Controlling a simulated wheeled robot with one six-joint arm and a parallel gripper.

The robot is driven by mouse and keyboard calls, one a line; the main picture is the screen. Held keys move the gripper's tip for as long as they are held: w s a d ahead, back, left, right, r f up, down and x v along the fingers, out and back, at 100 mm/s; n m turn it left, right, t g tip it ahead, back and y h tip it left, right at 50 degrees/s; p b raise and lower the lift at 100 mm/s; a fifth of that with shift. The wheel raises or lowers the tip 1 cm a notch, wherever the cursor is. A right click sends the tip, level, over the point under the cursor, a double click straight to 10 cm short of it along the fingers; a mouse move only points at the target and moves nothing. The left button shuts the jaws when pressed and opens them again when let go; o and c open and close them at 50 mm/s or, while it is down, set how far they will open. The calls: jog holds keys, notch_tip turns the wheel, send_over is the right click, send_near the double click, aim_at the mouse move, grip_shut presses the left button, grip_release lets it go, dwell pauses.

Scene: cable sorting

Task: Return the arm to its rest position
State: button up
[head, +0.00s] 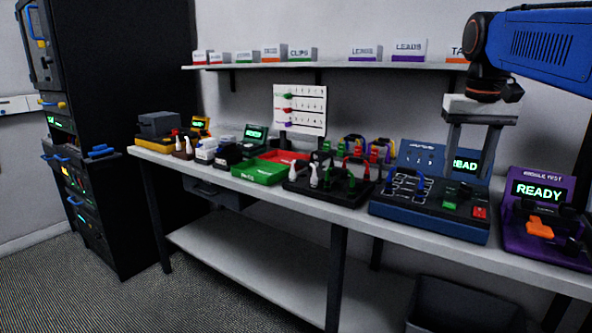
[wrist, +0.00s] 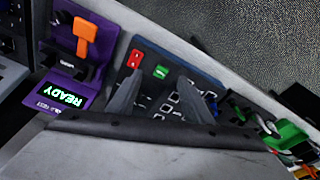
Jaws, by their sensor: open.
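My blue and black arm (head: 545,45) reaches in from the upper right in the head view. My gripper (head: 478,165) hangs from it, fingers pointing down, open with nothing between them. It is above and in front of the blue test station (head: 425,208), partly covering that station's lit screen. In the wrist view the two grey fingers of my gripper (wrist: 170,100) stand apart over the blue station (wrist: 150,55). I cannot tell the exact height of the fingertips above it.
A purple station (head: 545,225) reading READY stands to the right, an orange piece (head: 540,228) on it. A black tray (head: 330,190) with cables and a green tray (head: 258,171) lie left on the bench. A shelf (head: 340,66) with labelled boxes runs above. A black rack (head: 125,130) stands far left.

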jog(key=s+a+f+n+t, duration=0.1)
jog(key=s+a+f, duration=0.2)
jog(key=s+f, duration=0.7)
jog(key=s+a+f+n+t, duration=0.1)
jog(key=s+a+f, duration=0.3)
jog(key=s+f, duration=0.6)
notch_tip(320, 180, down, 8)
jog(key=shift+s+a+r+n+t+y, duration=0.15)
jog(key=shift+s+a+n+t+y, duration=0.2)
jog(key=shift+t, duration=0.25)
